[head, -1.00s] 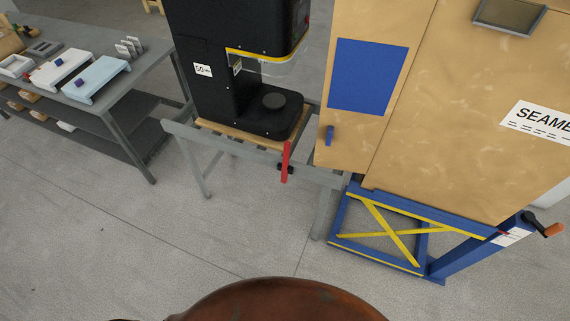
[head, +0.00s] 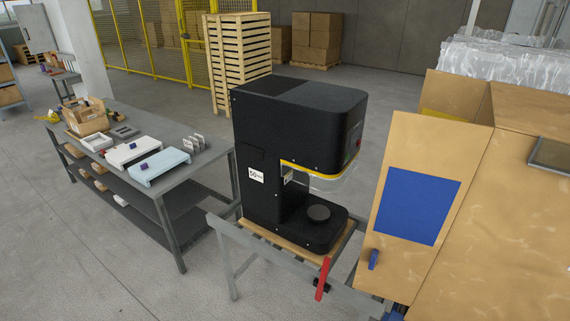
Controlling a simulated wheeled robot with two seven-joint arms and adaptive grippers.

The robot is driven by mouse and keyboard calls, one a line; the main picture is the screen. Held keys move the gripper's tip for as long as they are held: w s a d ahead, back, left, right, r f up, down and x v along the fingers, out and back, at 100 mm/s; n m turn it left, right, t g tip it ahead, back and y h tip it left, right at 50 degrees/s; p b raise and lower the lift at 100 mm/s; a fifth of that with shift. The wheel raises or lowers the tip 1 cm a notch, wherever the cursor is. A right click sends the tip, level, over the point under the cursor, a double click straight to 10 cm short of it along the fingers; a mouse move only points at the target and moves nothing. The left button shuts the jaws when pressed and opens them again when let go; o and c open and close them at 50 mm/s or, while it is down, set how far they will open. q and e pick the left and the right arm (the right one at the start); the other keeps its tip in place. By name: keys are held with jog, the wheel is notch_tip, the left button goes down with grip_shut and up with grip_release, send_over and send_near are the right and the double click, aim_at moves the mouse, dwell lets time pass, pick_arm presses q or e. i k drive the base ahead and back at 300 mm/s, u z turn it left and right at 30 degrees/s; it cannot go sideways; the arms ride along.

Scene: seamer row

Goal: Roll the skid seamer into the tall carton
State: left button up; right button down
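The skid seamer (head: 292,150) is a black machine with a yellow stripe and a "50" label. It stands upright on a wooden skid (head: 284,240) on a grey roller stand (head: 236,262). A red lever (head: 322,279) is at the stand's front right. The tall carton (head: 500,215) is tan cardboard on the right, with a flap (head: 418,190) bearing a blue panel and a blue handle. The flap stands beside the seamer, with a narrow gap between them. The carton's inside is mostly hidden. Neither of my grippers is in view.
A grey workbench (head: 200,161) with trays and small boxes stands at left. A slatted wooden crate (head: 238,50) stands behind the seamer. Wrapped goods (head: 500,65) are at the back right. The floor at front left is clear.

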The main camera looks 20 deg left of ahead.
aim_at(293, 135)
jog(key=k, duration=0.5)
jog(key=u, duration=1.55)
jog(key=i, duration=3.85)
jog(key=z, duration=3.15)
